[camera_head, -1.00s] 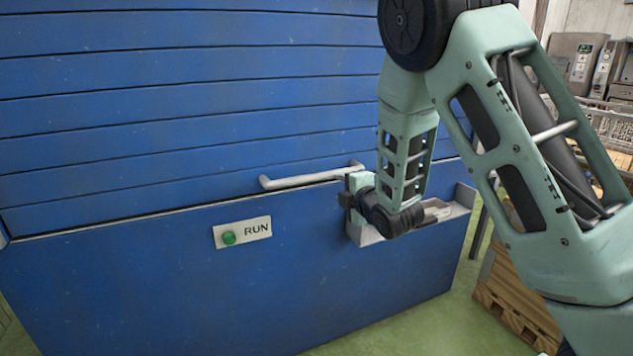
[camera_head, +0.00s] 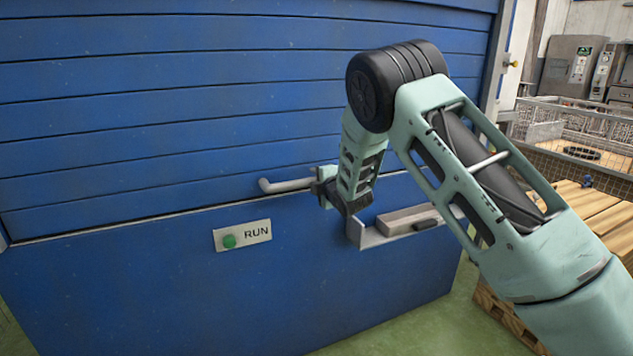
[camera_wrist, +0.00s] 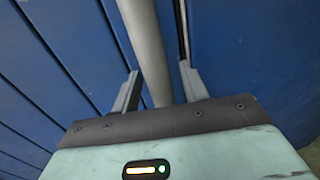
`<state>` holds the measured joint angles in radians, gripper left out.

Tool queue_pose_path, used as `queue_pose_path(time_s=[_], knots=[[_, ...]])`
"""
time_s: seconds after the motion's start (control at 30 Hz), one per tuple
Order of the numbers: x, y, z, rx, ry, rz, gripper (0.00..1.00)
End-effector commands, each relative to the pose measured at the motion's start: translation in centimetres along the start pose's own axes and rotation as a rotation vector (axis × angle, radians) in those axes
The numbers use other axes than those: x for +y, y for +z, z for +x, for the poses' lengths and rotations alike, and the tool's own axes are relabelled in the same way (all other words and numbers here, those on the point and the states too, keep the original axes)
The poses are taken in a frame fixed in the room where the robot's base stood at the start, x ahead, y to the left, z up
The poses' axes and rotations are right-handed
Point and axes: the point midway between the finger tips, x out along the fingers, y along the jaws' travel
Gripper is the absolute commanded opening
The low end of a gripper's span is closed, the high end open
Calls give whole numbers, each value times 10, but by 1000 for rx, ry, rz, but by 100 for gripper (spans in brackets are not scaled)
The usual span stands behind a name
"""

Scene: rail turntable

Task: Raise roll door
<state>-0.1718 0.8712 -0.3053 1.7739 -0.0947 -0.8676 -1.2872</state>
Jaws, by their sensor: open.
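The blue roll door (camera_head: 170,110) has horizontal slats and is down, its bottom edge meeting a blue lower panel (camera_head: 130,290). A grey bar handle (camera_head: 285,186) is fixed near the door's bottom edge. My gripper (camera_head: 318,187) is at the right part of the handle, which it partly hides in the head view. In the wrist view the handle (camera_wrist: 150,55) runs between the two open fingers of my gripper (camera_wrist: 160,90). The fingers stand apart on either side of the bar, with a gap visible at least on the right.
A plate marked RUN with a green button (camera_head: 229,241) is on the lower panel, left of my gripper. A grey shelf (camera_head: 375,238) holding a block juts out below right of it. A wooden pallet stack (camera_head: 590,215) and a mesh fence (camera_head: 560,125) stand at the right.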

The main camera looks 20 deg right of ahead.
Motion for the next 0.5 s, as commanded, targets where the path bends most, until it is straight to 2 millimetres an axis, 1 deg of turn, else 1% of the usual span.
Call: queue_pose_path(time_s=[0.23,0.27,0.3,0.37,0.4,0.43,0.5], knots=[[0,0,1,0,0,0,44],[0,0,1,0,0,0,41],[0,0,1,0,0,0,30],[0,0,1,0,0,0,13],[0,0,1,0,0,0,2],[0,0,1,0,0,0,0],[0,0,1,0,0,0,0]])
